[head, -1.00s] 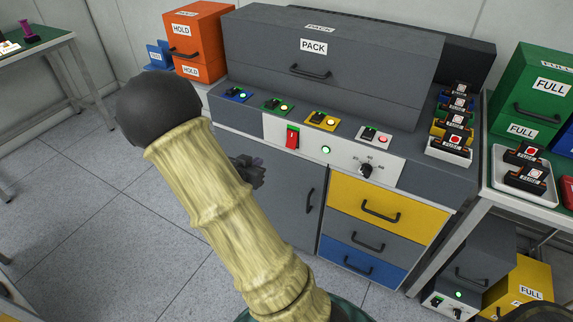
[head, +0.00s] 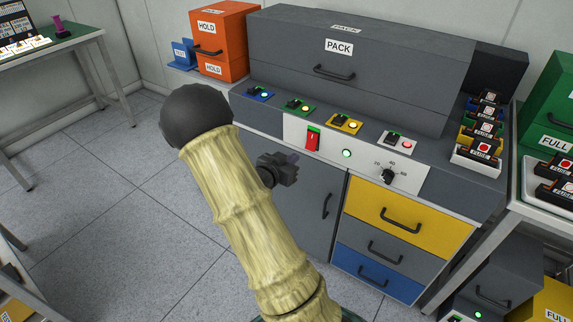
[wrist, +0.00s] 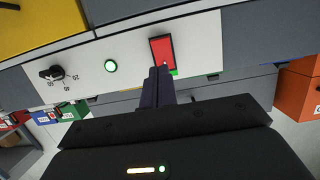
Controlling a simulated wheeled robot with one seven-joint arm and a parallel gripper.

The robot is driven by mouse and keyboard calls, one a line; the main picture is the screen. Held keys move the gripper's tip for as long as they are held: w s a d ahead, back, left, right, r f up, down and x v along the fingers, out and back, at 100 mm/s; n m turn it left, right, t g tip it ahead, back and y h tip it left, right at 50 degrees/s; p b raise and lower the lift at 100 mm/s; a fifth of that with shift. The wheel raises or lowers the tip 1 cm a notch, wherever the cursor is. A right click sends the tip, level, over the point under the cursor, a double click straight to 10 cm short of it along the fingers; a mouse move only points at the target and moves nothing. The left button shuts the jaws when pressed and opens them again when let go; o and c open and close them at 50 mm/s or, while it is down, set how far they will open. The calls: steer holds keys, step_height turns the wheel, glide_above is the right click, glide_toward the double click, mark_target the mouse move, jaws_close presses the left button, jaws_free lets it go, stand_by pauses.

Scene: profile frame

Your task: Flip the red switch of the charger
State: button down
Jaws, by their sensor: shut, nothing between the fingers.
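The charger's red switch (head: 312,141) is a rocker on a white front panel (head: 361,165), with a green strip along its top edge. It also shows in the wrist view (wrist: 162,51), where the picture is upside down and the green strip lies below the red. My gripper (head: 295,157) is shut and empty, in front of the panel, just left of and below the switch in the head view. In the wrist view its dark fingertips (wrist: 158,71) overlap the switch's green-edged end. I cannot tell whether they touch it.
A lit green lamp (head: 346,153) and a black dial (head: 388,176) sit right of the switch. Charging slots with lamps line the top ledge. A grey PACK box (head: 400,75) stands behind, and an orange HOLD box (head: 232,50) at left. Floor at left is clear.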

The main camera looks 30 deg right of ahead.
mark_target(311, 147)
steer(key=b+x, duration=0.1)
steer(key=x, duration=0.8)
steer(key=shift+a, duration=0.1)
steer(key=shift+b, duration=0.3)
steer(key=shift+d+f, duration=0.1)
steer(key=shift+d, duration=0.15)
steer(key=shift+w+a, duration=0.2)
steer(key=shift+a, duration=0.15)
steer(key=shift+s, duration=0.2)
steer(key=s+a+f, duration=0.1)
steer(key=s+a, duration=0.1)
steer(key=a, duration=0.4)
steer(key=s+a+f, duration=0.2)
steer(key=a, duration=0.4)
steer(key=shift+s+a+f+p, duration=0.3)
steer(key=shift+s+p, duration=0.1)
